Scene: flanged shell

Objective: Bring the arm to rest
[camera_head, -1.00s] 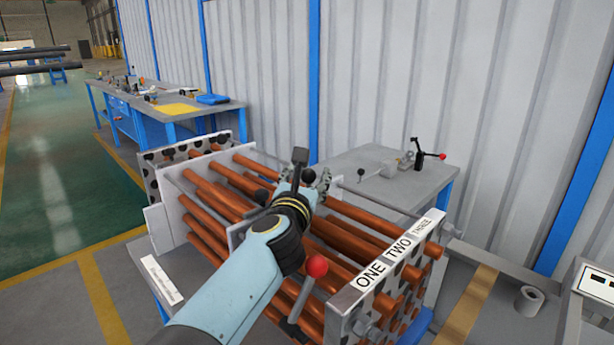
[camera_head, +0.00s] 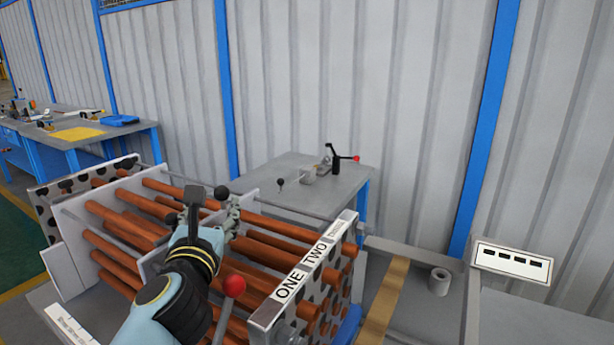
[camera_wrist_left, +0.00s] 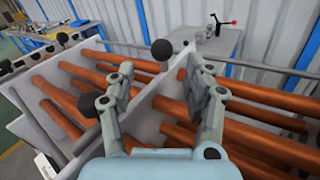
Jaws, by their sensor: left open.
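My left arm comes in from the lower left in the head view. Its gripper (camera_head: 229,217) is over the middle of the flanged shell, a rack of copper-coloured tubes (camera_head: 270,252) between grey plates. In the left wrist view the two fingers (camera_wrist_left: 158,90) stand apart with nothing between them. They are above the middle plate (camera_wrist_left: 150,122), with a black ball knob (camera_wrist_left: 162,49) just beyond them. Whether the fingers touch the plate I cannot tell. The near end plate (camera_head: 312,262) carries labels reading ONE and TWO and a third, unclear one. My right gripper is not in view.
A red-knobbed lever (camera_head: 234,286) stands close to my left forearm. A grey table (camera_head: 330,190) with a clamp (camera_head: 336,160) is behind the shell. A ring (camera_head: 439,282) sits on the bench at right. A blue workbench (camera_head: 75,148) is at far left.

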